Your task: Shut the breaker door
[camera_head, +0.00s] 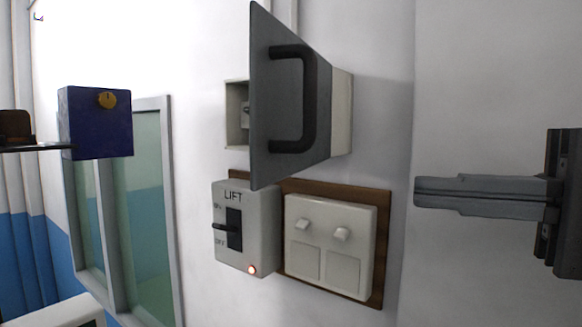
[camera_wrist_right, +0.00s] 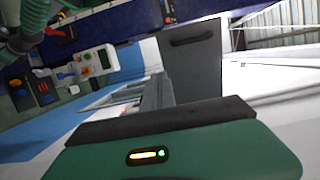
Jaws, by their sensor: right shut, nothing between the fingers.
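The breaker door (camera_head: 267,120) is a grey panel with a black bar handle (camera_head: 308,100). It stands swung open from the pale breaker box (camera_head: 237,125) on the wall, whose inside partly shows at left. My right gripper (camera_head: 418,192) is shut and empty, to the right of the door and lower, clear of it. In the right wrist view, a grey panel with a dark handle, apparently the door (camera_wrist_right: 195,75), stands beyond my fingers (camera_wrist_right: 155,95). My left gripper (camera_head: 70,147) shows only in part at the left edge; its opening is unclear.
Below the door are a LIFT switch box (camera_head: 262,225) with a glowing red light and a white double switch (camera_head: 330,245) on a brown board. A blue box with a yellow knob (camera_head: 95,125) is near my left gripper. A window (camera_head: 140,210) is at left.

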